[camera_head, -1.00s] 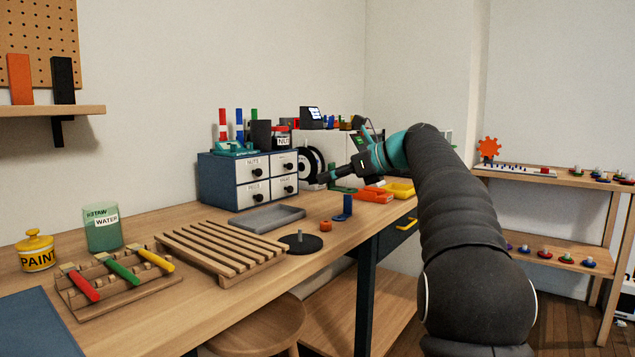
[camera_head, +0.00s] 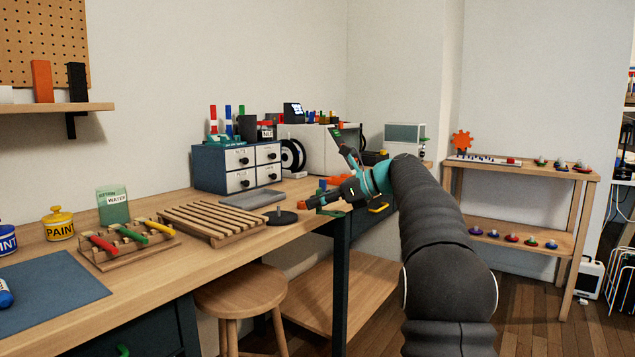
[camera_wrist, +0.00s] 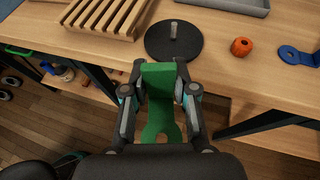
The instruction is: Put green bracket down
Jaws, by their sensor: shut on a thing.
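My gripper (camera_wrist: 162,92) is shut on the green bracket (camera_wrist: 160,78) in the wrist view. The bracket is a flat green piece with a forked end towards my wrist. It is held at the front edge of the wooden workbench, mostly over the floor beyond the edge. In the head view my gripper (camera_head: 313,203) is at the bench's front edge, and a bit of the green bracket (camera_head: 331,212) shows under the fingers. A round black plate with an upright peg (camera_wrist: 174,42) stands on the bench just beyond the bracket in the wrist view.
An orange ring (camera_wrist: 241,46) and a blue bracket (camera_wrist: 298,57) lie to the right on the workbench (camera_wrist: 215,80). A slatted wooden rack (camera_head: 212,222) and a grey tray (camera_head: 252,198) are to the left. A stool (camera_head: 240,291) stands below.

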